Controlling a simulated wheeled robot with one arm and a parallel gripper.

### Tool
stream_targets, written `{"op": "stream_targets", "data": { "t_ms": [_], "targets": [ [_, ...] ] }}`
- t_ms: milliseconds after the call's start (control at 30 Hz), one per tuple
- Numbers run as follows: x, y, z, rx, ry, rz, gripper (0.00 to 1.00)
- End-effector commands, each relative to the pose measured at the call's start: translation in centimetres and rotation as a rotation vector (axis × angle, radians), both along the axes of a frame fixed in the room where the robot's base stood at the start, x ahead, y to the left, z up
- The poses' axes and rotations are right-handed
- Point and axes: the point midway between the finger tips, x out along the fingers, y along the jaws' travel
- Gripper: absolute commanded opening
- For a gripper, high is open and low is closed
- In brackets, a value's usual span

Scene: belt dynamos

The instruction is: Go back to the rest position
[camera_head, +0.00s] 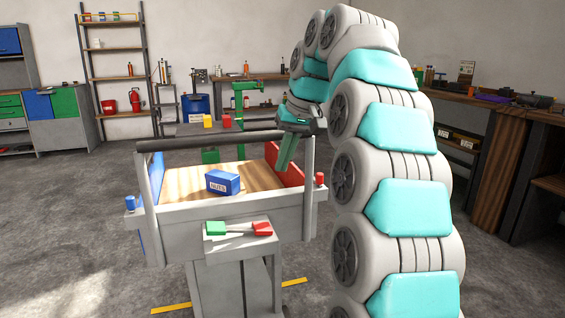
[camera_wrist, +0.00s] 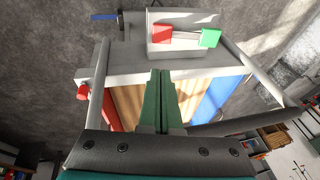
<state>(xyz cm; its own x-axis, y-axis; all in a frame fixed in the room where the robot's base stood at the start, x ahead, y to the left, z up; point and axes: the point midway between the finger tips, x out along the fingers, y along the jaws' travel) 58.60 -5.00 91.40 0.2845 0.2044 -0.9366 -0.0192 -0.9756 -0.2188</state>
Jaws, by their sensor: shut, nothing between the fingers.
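My gripper (camera_head: 287,155) hangs at the end of my arm, above the right side of the workstation in the head view. Its green fingers are together and empty; they also show in the wrist view (camera_wrist: 161,100), pointing over the station's edge. A blue box labelled NUTS (camera_head: 222,183) sits on the wooden surface (camera_head: 180,184) of the workstation, to the left of my gripper and apart from it. In the wrist view the box cannot be made out.
A front shelf carries a green block (camera_head: 215,228) and a red block (camera_head: 262,229) joined by a pale bar. A dark roller bar (camera_head: 210,140) spans the station. A red knob (camera_head: 320,179) is at its right corner. Open floor lies left; a workbench (camera_head: 490,150) stands right.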

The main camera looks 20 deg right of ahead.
Motion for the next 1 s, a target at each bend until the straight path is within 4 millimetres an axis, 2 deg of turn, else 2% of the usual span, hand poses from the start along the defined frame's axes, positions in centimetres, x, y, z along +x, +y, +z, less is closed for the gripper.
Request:
{"op": "stream_targets", "data": {
  "t_ms": [267, 467, 767, 1000],
  "targets": [
    [0.0, 0.0, 0.0, 0.0, 0.001, 0.0, 0.0],
    [-1.7, 1.1, -1.1, -0.005, 0.032, 0.013, 0.0],
    [-8.5, 4.2, -6.0, -0.035, 0.134, 0.043, 0.0],
    [-15.2, 5.7, -10.9, -0.076, 0.215, 0.06, 0.0]
  ]
}}
